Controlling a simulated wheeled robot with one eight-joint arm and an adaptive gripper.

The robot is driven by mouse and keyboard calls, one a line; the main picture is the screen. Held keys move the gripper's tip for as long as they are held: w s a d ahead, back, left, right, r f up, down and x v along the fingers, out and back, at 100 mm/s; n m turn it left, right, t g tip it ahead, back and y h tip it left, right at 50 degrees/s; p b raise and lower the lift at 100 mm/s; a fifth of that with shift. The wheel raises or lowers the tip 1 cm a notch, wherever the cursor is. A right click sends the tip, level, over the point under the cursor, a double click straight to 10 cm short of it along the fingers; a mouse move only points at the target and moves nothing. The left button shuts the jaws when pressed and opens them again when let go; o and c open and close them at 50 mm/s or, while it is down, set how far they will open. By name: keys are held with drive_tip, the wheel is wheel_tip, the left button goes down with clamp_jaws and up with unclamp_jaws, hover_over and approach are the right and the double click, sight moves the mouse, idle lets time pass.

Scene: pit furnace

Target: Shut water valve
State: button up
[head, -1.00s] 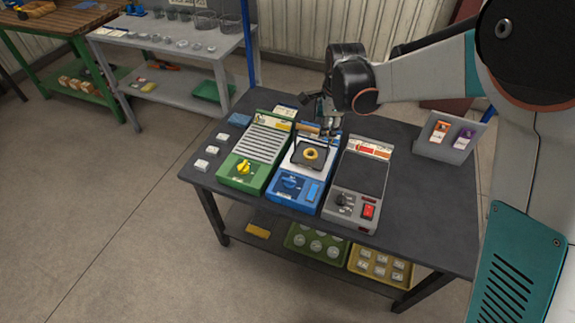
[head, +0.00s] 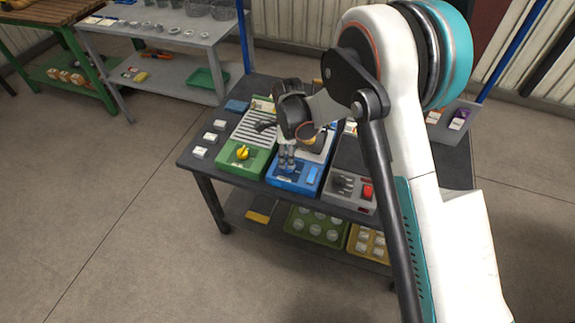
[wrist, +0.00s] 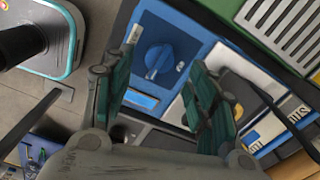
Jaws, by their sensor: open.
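The blue unit (head: 312,190) stands on the dark table between a green unit and a grey unit. Its round blue valve knob (wrist: 158,58) shows in the wrist view on the unit's front panel, beside a light blue plate (wrist: 141,98). In the head view the knob is hidden behind my gripper (head: 286,166), which points down over the front of the blue unit. In the wrist view my gripper (wrist: 164,50) is open, with the knob seen between its fingertips. I cannot tell whether the fingers touch it.
The green unit (head: 260,161) with a yellow knob (head: 242,152) is to the left. The grey unit (head: 346,202) with a red switch (head: 367,191) is to the right. Small white blocks lie along the table's left edge. A shelf (head: 245,225) below holds trays.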

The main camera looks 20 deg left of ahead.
wheel_tip(320, 180, down, 5)
drive_tip(key=shift+f+b, duration=0.1)
drive_tip(key=shift+b, duration=0.45)
drive_tip(key=c, duration=1)
